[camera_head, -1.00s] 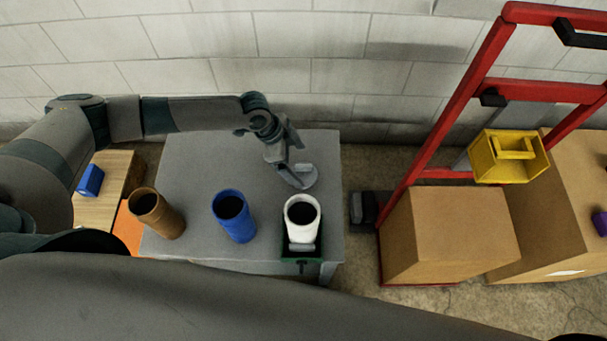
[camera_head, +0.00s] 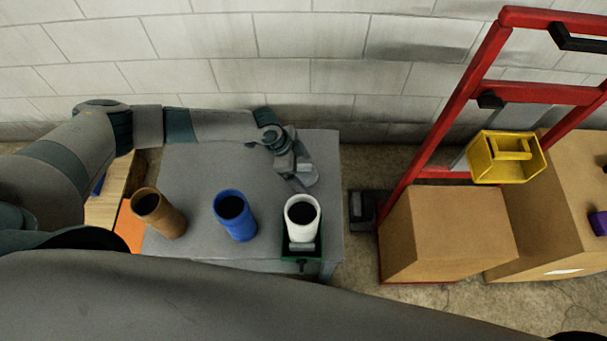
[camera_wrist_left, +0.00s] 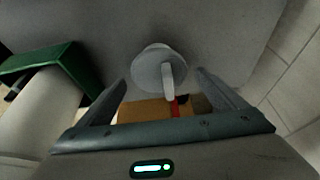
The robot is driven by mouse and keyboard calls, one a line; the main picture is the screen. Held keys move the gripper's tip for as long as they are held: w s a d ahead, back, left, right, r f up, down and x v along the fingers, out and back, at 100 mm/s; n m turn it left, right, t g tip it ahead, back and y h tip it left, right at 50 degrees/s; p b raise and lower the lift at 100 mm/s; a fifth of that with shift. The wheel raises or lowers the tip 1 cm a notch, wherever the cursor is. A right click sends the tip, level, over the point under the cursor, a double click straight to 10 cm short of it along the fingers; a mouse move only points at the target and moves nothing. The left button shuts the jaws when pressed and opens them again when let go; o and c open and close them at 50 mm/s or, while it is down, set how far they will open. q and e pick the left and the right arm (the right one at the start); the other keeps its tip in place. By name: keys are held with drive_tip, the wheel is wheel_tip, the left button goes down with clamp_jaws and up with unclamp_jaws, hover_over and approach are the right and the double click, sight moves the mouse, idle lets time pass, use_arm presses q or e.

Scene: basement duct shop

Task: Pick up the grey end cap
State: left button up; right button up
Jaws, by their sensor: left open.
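The grey end cap (camera_head: 311,178) is a round disc with an upright grip tab, on the grey table (camera_head: 190,165) behind the white pipe. My left gripper (camera_head: 298,177) is just above it and hides part of it. In the left wrist view the end cap (camera_wrist_left: 148,66) lies ahead between the two open fingers (camera_wrist_left: 162,88), with its tab pointing toward them. I cannot see any contact. My right gripper is not in view.
A white pipe (camera_head: 301,226) stands in a green holder (camera_head: 300,254) in front of the cap. A blue pipe (camera_head: 235,216) and a brown pipe (camera_head: 158,214) stand to its left. A red rack (camera_head: 440,130) and cardboard boxes (camera_head: 450,235) are at the right.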

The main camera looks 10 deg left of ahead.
sight(304, 174)
use_arm(q)
drive_tip(key=c, duration=1.1)
drive_tip(key=shift+c, duration=0.2)
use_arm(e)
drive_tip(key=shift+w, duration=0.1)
use_arm(q)
drive_tip(key=shift+r, duration=0.2)
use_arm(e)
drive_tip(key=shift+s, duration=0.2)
use_arm(q)
drive_tip(key=shift+r, duration=0.55)
wheel_tip(304, 174, up, 3)
drive_tip(key=shift+f+b, duration=0.2)
drive_tip(key=shift+b, duration=0.3)
drive_tip(key=d+r+b, duration=0.1)
drive_tip(key=d+r, duration=0.2)
drive_tip(key=d, duration=0.3)
drive_tip(key=s+d+r+b, duration=0.1)
drive_tip(key=d+r, duration=0.3)
drive_tip(key=d, duration=0.1)
drive_tip(key=shift+s+d, duration=0.2)
drive_tip(key=shift+d, duration=0.15)
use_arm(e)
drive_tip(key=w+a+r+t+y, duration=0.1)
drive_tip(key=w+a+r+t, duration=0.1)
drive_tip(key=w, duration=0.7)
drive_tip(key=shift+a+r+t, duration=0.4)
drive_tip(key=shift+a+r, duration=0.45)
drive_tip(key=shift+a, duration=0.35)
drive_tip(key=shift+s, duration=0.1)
